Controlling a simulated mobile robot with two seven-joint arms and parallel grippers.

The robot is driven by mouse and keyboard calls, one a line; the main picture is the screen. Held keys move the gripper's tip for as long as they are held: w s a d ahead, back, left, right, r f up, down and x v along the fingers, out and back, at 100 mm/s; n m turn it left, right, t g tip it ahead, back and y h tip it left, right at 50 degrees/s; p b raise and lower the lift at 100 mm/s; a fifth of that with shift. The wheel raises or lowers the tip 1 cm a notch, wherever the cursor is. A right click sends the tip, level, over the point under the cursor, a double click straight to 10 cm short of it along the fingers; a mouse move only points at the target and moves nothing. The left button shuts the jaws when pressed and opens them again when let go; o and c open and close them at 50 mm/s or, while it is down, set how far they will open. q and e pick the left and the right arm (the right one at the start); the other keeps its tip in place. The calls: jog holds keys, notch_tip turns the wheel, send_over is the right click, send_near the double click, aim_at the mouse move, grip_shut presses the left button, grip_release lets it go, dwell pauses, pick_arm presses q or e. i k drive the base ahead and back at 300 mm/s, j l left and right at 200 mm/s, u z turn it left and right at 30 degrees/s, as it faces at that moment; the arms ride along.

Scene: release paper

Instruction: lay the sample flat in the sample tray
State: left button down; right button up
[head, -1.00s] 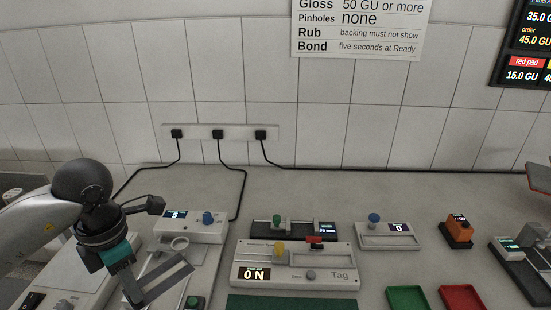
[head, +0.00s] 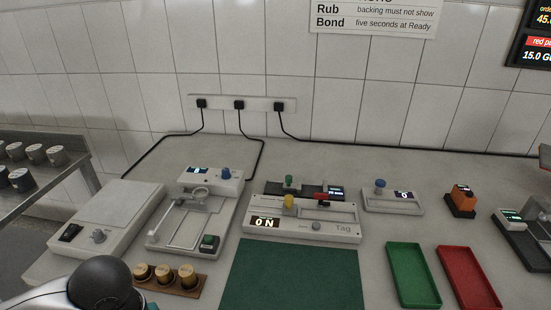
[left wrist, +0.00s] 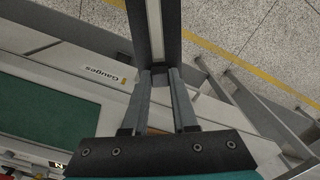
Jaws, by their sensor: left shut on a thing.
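My left gripper (left wrist: 160,80) shows in the left wrist view, its fingers shut on a long dark strip with a pale middle band (left wrist: 155,25). The strip runs out of the top of that view, so its far end is hidden. I cannot tell its full shape. In the head view only part of my left arm shows at the bottom left, and the gripper is out of frame. A green tray (head: 412,275) and a red tray (head: 468,278) lie on the right of the bench, both apparently empty. No label shows which is the sample tray. My right gripper is not in view.
A green mat (head: 295,275) lies at the front middle of the bench, below the Tag device (head: 330,228). A framed grey device (head: 190,235) and a wooden rack with brass pieces (head: 172,283) are to its left. A counter front labelled Gauges (left wrist: 103,74) shows in the wrist view.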

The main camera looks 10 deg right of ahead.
aim_at(466, 277)
jog(key=k+l, duration=0.1)
jog(key=l, duration=1.5)
jog(key=k+l, duration=0.15)
jog(key=l, duration=0.6)
jog(key=k+l, duration=0.1)
jog(key=l, duration=0.7)
